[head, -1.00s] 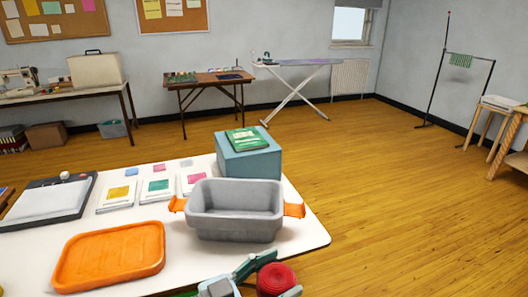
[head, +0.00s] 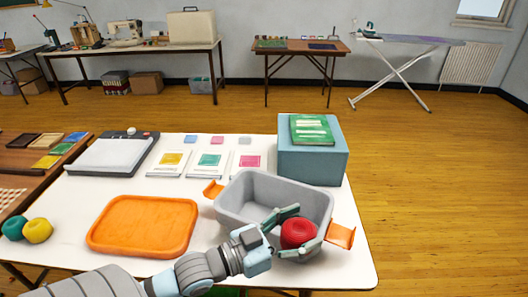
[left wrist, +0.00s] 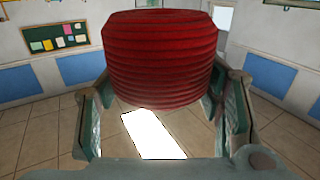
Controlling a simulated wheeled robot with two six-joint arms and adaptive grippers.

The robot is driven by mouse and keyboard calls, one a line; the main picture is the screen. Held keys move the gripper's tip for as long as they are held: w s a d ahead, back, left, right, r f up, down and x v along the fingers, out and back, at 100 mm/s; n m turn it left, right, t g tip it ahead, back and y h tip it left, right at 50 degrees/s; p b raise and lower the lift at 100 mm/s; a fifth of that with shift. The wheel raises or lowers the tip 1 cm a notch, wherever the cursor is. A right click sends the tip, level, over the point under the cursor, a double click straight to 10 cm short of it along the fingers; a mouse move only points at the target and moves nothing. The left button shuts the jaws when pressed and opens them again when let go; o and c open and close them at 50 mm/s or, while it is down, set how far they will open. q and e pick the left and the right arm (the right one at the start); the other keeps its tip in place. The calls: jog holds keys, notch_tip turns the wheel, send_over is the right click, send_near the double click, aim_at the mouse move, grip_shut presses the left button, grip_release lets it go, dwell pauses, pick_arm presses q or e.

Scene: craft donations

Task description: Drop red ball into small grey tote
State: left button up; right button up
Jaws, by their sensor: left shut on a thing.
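The red ball (head: 298,233) looks like a wound ball with ridges. My left gripper (head: 292,230) is shut on it, with a finger on either side. In the left wrist view the red ball (left wrist: 158,60) fills the space between the fingers. The small grey tote (head: 240,190) stands on the white table with orange handles at its two ends. The ball and gripper appear over the tote's near right part, in front of its near wall. I cannot tell whether the ball is above the opening or nearer to me. My right gripper is not in view.
An orange tray (head: 145,226) lies left of the tote. A blue box (head: 312,166) with a green book (head: 311,130) on top stands behind it. Cards (head: 209,163) and a paper trimmer (head: 112,155) lie at the back left. Green and yellow balls (head: 38,230) sit at far left.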

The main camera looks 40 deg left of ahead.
pick_arm(q)
jog(key=w+a+r+n+t+y+p, duration=0.1)
jog(key=w+a+r+n+y+p, duration=0.1)
jog(key=w+a+y, duration=0.45)
jog(key=w+a+r+n+t+y+p, duration=0.1)
jog(key=w+a+r+n+p, duration=0.15)
jog(key=a, duration=0.65)
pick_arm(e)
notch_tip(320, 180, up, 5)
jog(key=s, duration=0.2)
pick_arm(q)
notch_tip(320, 180, down, 6)
jog(key=b, duration=0.5)
jog(key=shift+w+a+f+n+y+b, duration=0.25)
jog(key=shift+w+a+n+y+b, duration=0.1)
jog(key=shift+w+y+b, duration=0.1)
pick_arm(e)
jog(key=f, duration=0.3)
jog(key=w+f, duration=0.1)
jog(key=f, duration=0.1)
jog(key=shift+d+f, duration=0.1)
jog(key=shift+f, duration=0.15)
pick_arm(q)
jog(key=o, duration=1.2)
jog(key=s, duration=1.2)
jog(key=shift+d, duration=0.35)
